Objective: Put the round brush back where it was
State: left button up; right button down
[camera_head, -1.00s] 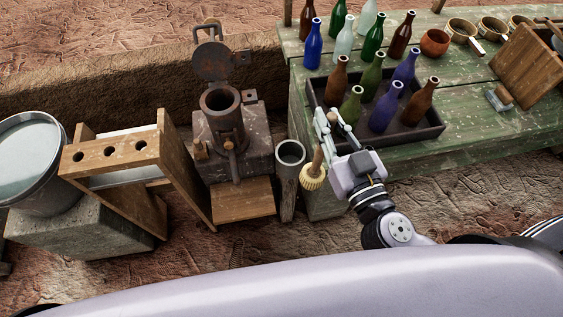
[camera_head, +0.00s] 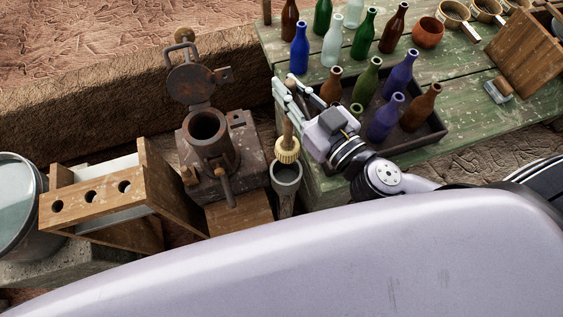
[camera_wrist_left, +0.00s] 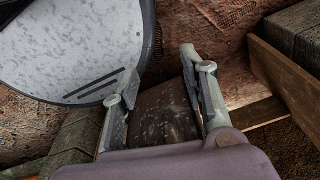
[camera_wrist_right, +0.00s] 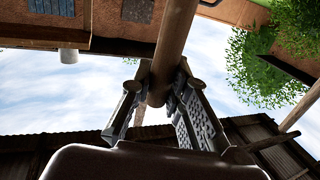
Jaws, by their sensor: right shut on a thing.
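The round brush (camera_head: 287,152) hangs head down from my right gripper (camera_head: 286,84), its pale bristle head just above and behind the mouth of an upright grey tube (camera_head: 286,173). The head overlaps the tube's far rim in the head view; I cannot tell if they touch. In the right wrist view my right gripper (camera_wrist_right: 160,88) is shut on the brush's wooden handle (camera_wrist_right: 174,40). My left gripper (camera_wrist_left: 160,75) is open and empty in the left wrist view; it does not show in the head view.
A green table (camera_head: 462,120) with a dark bottle crate (camera_head: 424,137) stands right of the tube. An iron mould on a stone block (camera_head: 254,165) stands to its left, then a wooden rack (camera_head: 97,194). A metal tub (camera_head: 15,200) is at far left.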

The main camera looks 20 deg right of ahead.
aim_at(291, 129)
notch_tip(291, 129, down, 12)
jog(key=b, duration=0.6)
jog(key=shift+s+b, duration=0.1)
jog(key=shift+b, duration=0.25)
jog(key=f, duration=0.1)
jog(key=f+b, duration=0.2)
jog(key=shift+w+f, duration=0.25)
jog(key=shift+s+f, duration=0.1)
jog(key=shift+f+b, duration=0.2)
jog(key=shift+b, duration=0.15)
notch_tip(291, 129, down, 4)
jog(key=b, duration=0.3)
pick_arm(q)
notch_tip(291, 129, down, 12)
jog(key=shift+s+d+f, duration=0.15)
jog(key=shift+s+f, duration=0.1)
jog(key=shift+s, duration=0.2)
pick_arm(e)
jog(key=shift+r, duration=0.15)
pick_arm(q)
jog(key=shift+f, duration=0.1)
